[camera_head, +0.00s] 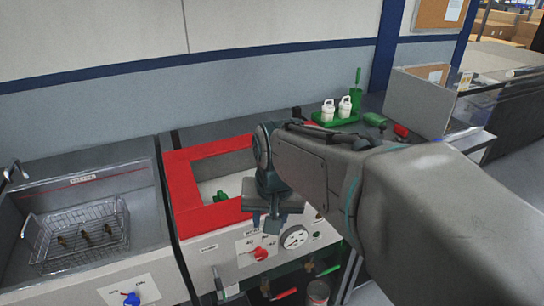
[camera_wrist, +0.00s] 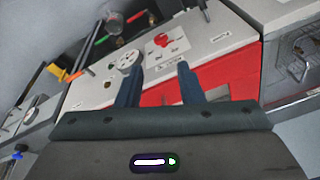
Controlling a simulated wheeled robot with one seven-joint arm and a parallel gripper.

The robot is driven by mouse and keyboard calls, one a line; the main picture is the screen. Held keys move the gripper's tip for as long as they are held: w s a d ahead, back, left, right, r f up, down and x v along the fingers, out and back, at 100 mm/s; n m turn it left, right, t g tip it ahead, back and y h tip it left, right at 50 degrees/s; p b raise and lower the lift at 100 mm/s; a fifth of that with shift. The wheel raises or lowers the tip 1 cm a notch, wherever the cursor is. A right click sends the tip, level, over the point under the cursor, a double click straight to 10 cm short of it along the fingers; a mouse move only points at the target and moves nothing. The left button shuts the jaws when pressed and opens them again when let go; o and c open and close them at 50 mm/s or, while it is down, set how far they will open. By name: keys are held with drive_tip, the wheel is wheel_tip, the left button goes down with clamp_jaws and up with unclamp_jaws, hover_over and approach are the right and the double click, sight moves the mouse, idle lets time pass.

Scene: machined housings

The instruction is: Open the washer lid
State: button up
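The washer has a red-framed top (camera_head: 185,195) around a pale basin, and a green object (camera_head: 220,197) shows inside the frame. I cannot tell whether a clear lid covers it. Its front panel has a red knob (camera_head: 261,254) and a round gauge (camera_head: 294,237). My gripper (camera_head: 265,222) is above the front edge of the red frame, and my arm hides the frame's right part. In the wrist view my gripper (camera_wrist: 160,68) is open, with nothing seen between its two fingers. The red top (camera_wrist: 215,76) lies beyond the fingers; contact cannot be told.
A sink with a wire basket (camera_head: 80,232) holding several dark parts stands at left, with a blue knob (camera_head: 131,298) below. A green tray (camera_head: 335,118) with two white bottles is at the back right. Valve handles (camera_head: 285,293) stick out below the washer panel.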

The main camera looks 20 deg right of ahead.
drive_tip(key=w+d+r+m, duration=0.3)
drive_tip(key=w+d+m, duration=0.4)
drive_tip(key=w, duration=0.1)
drive_tip(key=w+d+r+m, duration=0.3)
drive_tip(key=w+d+m, duration=0.3)
drive_tip(key=w+d, duration=0.2)
drive_tip(key=shift+g, duration=0.3)
drive_tip(key=w+f, duration=0.1)
drive_tip(key=f, duration=0.3)
drive_tip(key=w+f, duration=0.1)
drive_tip(key=f, duration=0.4)
drive_tip(key=w+f, duration=0.1)
drive_tip(key=f, duration=0.3)
drive_tip(key=shift+a+f, duration=0.2)
drive_tip(key=shift+f, duration=0.15)
drive_tip(key=shift+p, duration=0.3)
clamp_jaws()
